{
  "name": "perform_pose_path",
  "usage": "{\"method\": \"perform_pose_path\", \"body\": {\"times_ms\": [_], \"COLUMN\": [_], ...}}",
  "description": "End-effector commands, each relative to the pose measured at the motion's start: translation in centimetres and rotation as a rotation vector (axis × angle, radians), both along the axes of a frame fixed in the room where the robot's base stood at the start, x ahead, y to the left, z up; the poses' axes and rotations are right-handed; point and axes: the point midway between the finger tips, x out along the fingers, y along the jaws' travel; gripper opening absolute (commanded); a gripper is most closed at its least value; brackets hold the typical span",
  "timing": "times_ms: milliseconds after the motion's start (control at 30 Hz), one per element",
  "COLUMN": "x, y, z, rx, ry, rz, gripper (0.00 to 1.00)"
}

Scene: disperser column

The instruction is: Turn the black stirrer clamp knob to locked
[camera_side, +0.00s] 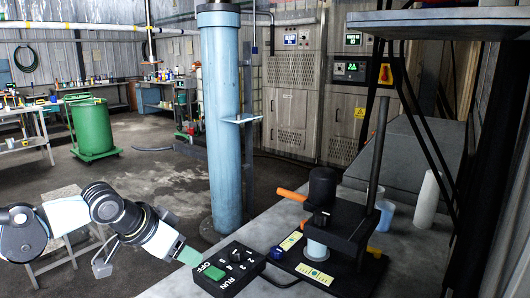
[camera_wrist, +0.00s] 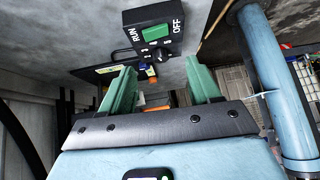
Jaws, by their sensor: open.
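The disperser (camera_side: 323,187) stands on a black base plate at the right of the side view, with a dark upright post (camera_side: 377,150) and an orange handle (camera_side: 291,194). A small black knob (camera_side: 321,218) shows at its front below the motor; I cannot tell its setting or be certain it is the clamp knob. My gripper (camera_side: 190,257) is open and empty, left of the control box and well apart from the disperser. In the wrist view its green fingers (camera_wrist: 160,80) are spread with nothing held; the disperser is mostly hidden beyond them.
A black control box (camera_side: 229,268) with a green switch and OFF/RUN labels lies between my gripper and the disperser; it also shows in the wrist view (camera_wrist: 135,20). A blue column (camera_side: 222,120) stands behind the bench. White cylinder (camera_side: 425,199) stands right.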

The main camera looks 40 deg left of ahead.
Motion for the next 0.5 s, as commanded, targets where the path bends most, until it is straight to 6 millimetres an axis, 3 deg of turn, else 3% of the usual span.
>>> {"method": "perform_pose_path", "body": {"times_ms": [267,500], "x": [6.1,10.3], "y": [-1.9,-7.1], "z": [0.8,2.2], "rx": [0.138,0.152], "ry": [-0.212,-0.509], "rz": [0.096,0.097], "gripper": [0.62,0.62]}}
